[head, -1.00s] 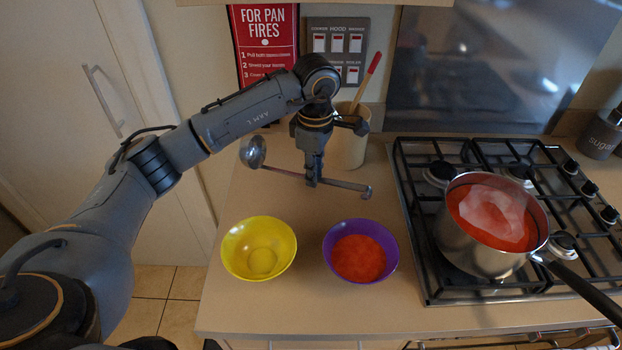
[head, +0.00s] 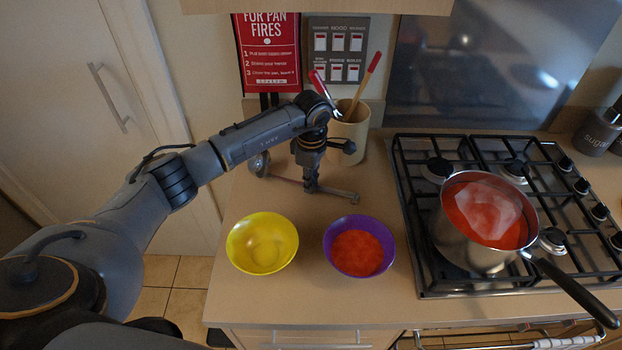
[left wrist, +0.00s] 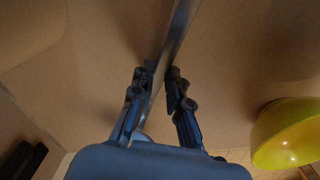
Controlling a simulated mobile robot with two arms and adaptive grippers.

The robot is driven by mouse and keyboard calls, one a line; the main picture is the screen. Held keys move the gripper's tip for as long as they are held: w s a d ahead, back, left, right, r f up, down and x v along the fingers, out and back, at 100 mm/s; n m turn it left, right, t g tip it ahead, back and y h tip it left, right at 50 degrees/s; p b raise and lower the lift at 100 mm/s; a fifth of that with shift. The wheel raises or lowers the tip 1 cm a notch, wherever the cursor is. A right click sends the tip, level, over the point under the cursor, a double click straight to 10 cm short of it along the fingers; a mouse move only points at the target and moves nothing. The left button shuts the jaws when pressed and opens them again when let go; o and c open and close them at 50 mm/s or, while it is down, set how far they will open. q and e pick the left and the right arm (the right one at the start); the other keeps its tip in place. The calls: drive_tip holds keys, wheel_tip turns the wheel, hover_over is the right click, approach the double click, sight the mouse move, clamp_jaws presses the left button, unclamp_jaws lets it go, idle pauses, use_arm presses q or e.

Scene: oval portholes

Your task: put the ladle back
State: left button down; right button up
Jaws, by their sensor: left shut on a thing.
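My left gripper (head: 311,187) is shut on the handle of a metal ladle (head: 340,192). The ladle lies nearly level, with its round bowl (head: 259,163) at the left and its handle end at the right. It is low over the counter behind the two bowls; I cannot tell whether it touches. In the left wrist view the handle (left wrist: 177,35) runs between the fingers of the gripper (left wrist: 160,85). My right gripper is not in view.
A yellow bowl (head: 240,245) and a purple bowl (head: 330,238) with red contents stand in front. A steel pot (head: 470,250) with red contents sits on the gas hob (head: 410,200) at the right. The counter between crock and hob is clear.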

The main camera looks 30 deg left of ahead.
use_arm(q)
drive_tip(key=c, duration=1.3)
unclamp_jaws()
drive_tip(key=shift+f, duration=0.1)
drive_tip(key=shift+r, duration=0.3)
drive_tip(key=shift+s+r+b, duration=0.1)
drive_tip(key=shift+r+b, duration=1.75)
drive_tip(key=shift+r, duration=4)
